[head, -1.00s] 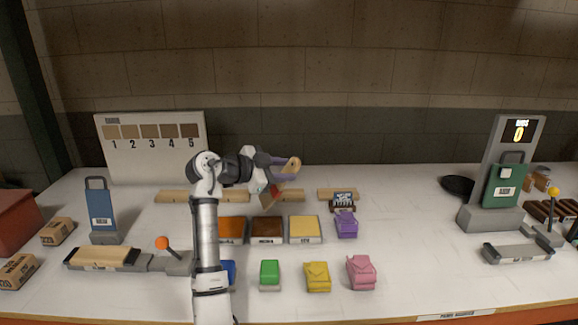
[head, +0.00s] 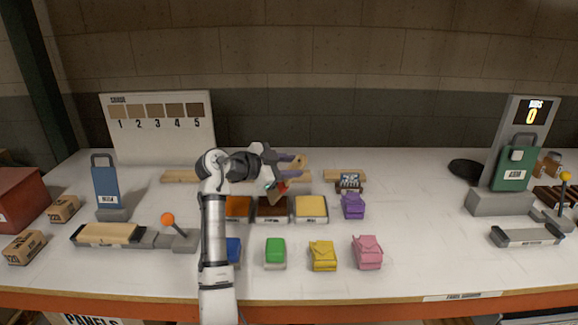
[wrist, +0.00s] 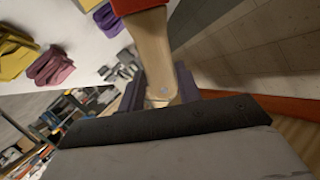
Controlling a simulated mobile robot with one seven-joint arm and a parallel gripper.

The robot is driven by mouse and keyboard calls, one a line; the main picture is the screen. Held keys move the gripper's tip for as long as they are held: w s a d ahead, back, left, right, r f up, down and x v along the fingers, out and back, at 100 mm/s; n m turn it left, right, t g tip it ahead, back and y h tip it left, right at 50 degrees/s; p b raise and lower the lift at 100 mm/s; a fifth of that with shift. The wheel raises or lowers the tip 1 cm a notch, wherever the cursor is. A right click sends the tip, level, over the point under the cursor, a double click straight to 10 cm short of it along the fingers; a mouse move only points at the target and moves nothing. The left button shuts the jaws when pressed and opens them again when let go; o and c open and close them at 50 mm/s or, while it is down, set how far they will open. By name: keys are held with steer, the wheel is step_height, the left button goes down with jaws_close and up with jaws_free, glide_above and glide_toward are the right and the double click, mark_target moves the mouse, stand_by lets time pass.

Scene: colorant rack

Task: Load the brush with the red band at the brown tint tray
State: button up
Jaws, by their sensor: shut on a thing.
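My gripper (head: 292,166) is shut on the wooden handle of the brush with the red band (head: 279,187). The brush tilts, head down and to the left, over the back edge of the brown tint tray (head: 272,219). I cannot tell whether its bristles touch the tray. In the wrist view the pale wooden handle (wrist: 154,55) runs between the purple fingers (wrist: 160,93), with the red band at the top edge. The bristles are out of that view. The brown tray stands between an orange tray (head: 238,210) and a yellow tray (head: 310,210).
Blue, green (head: 275,252), yellow (head: 322,255) and pink (head: 367,252) bags or blocks stand in front, and a purple one (head: 353,206) stands right of the trays. A lever with an orange knob (head: 168,220) is at left.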

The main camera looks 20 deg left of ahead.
steer(key=shift+f+b, duration=0.5)
steer(key=shift+f, duration=0.1)
stand_by(0.7)
stand_by(0.5)
step_height(320, 180, up, 7)
steer(key=p, duration=0.3)
stand_by(0.5)
stand_by(0.5)
